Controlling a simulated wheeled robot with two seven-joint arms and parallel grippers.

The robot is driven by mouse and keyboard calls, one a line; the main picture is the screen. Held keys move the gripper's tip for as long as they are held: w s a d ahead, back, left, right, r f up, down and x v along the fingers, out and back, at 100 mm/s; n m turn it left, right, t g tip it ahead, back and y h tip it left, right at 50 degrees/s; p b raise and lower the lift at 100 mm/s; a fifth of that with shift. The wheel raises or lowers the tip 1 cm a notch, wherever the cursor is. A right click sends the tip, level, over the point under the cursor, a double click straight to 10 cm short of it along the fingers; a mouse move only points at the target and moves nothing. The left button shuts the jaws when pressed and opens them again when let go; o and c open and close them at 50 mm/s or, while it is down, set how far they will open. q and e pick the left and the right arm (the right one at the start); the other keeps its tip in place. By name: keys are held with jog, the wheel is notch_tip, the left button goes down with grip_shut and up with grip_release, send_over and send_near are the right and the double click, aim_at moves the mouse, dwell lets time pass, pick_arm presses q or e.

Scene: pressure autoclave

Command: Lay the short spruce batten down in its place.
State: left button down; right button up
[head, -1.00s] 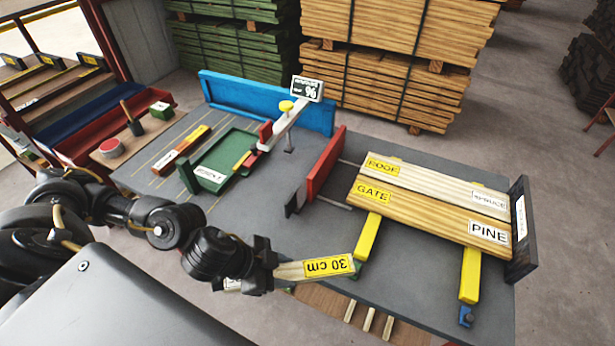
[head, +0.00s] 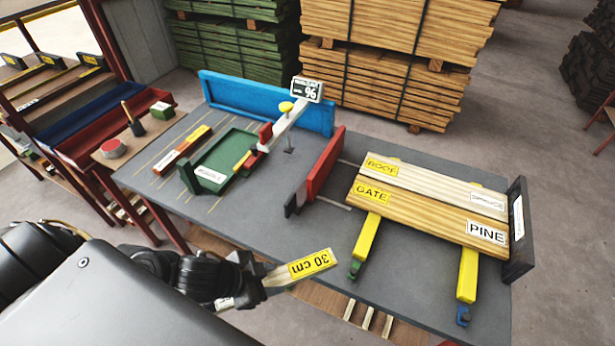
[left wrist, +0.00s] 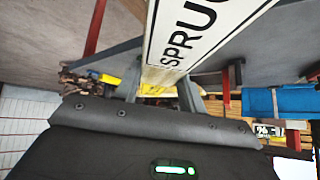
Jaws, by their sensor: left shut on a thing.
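The short spruce batten (head: 282,275) is a pale wooden strip with a yellow "30 cm" label, over the bench's near edge in the head view. In the left wrist view the batten (left wrist: 205,35) shows a white label reading "SPRU", the rest cut off. My left gripper (head: 258,277) is shut on one end of it, with the other end pointing right and free; the gripper (left wrist: 160,88) also shows in the left wrist view, a finger on each side of the batten. My right gripper is not in view. Which spot is the batten's place, I cannot tell.
The grey bench (head: 265,215) bears a green tray (head: 225,160), a red fence (head: 322,170), and two boards marked ROOF (head: 430,180) and GATE (head: 420,213) on yellow rails. A rack with colored compartments (head: 65,125) stands at the left. The bench's near middle is clear.

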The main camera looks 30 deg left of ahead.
pick_arm(q)
jog(key=shift+s+a+n+t+y, duration=0.15)
jog(key=shift+s+a+n+t, duration=0.05)
jog(key=shift+a+n, duration=0.25)
jog(key=shift+s+a+n+t+y, duration=0.15)
jog(key=shift+s+a+n+t, duration=0.05)
jog(key=shift+a+n, duration=0.2)
jog(key=shift+s+a+n+y+p, duration=0.15)
jog(key=shift+a+n+y+p, duration=0.45)
jog(key=shift+a, duration=0.65)
jog(key=w+a+r+n+y, duration=0.1)
jog(key=a+r+n, duration=0.1)
jog(key=a, duration=0.4)
jog(key=w+a+r+n+y, duration=0.2)
jog(key=a+n, duration=0.1)
jog(key=a, duration=0.2)
jog(key=shift+w+a+t, duration=0.3)
jog(key=shift+a, duration=0.05)
jog(key=shift+a+n, duration=0.1)
jog(key=shift+n, duration=0.25)
